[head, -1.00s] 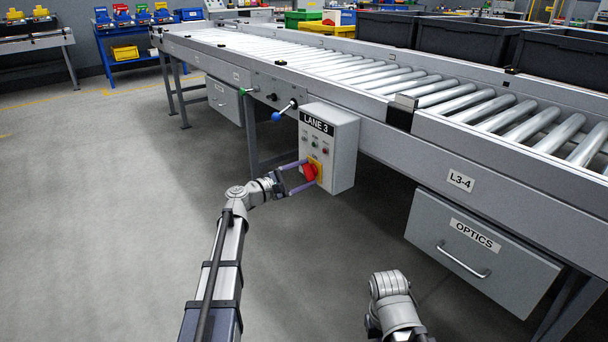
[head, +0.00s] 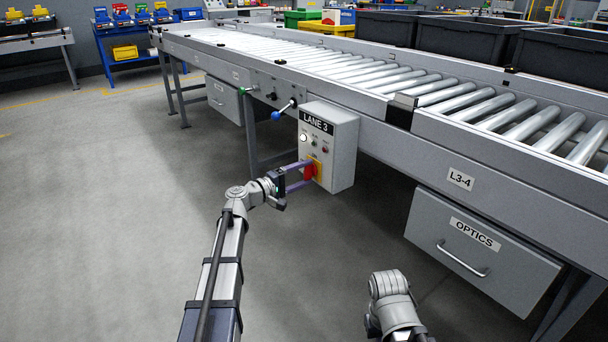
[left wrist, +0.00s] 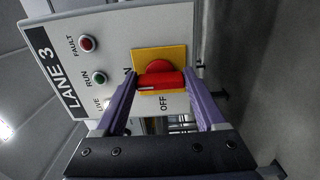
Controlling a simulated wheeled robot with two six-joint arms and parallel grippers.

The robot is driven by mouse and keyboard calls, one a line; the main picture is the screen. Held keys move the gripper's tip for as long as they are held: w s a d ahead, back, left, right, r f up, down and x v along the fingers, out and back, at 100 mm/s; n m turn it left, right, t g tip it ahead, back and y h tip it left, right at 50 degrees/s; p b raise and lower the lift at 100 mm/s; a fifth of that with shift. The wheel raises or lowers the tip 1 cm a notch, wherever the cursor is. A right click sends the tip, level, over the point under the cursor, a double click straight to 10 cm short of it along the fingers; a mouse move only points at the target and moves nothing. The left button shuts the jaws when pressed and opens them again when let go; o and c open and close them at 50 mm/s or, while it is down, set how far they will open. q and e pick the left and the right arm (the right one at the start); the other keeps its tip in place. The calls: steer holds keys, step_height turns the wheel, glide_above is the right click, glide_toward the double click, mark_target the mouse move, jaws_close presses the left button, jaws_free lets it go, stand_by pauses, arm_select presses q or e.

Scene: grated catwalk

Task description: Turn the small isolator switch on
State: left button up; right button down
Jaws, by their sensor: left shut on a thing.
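The small isolator switch is a red rotary handle (head: 309,172) on a yellow plate, low on the front of the grey LANE 3 box (head: 343,150). In the left wrist view the red handle (left wrist: 160,80) sits on the yellow plate (left wrist: 172,55), with its white mark toward the partly hidden ON label (left wrist: 127,74). The OFF label (left wrist: 163,100) is clear of the mark. My left gripper (head: 305,174) is shut on the handle, a purple finger at each end. The white LIVE lamp (head: 303,138) glows. My right gripper is out of view; only part of that arm shows.
The box hangs on the side of a roller conveyor (head: 480,165). A blue-knobbed lever (head: 276,116) and a green-tipped lever (head: 242,91) stick out to its left. An OPTICS drawer (head: 480,250) is at the right. The floor at left is clear.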

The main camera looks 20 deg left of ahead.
arm_select(q)
steer(key=shift+s, duration=0.1)
stand_by(0.4)
steer(key=o, duration=1.3)
steer(key=v, duration=0.7)
steer(key=shift+s+a, duration=0.25)
steer(key=shift+s, duration=0.05)
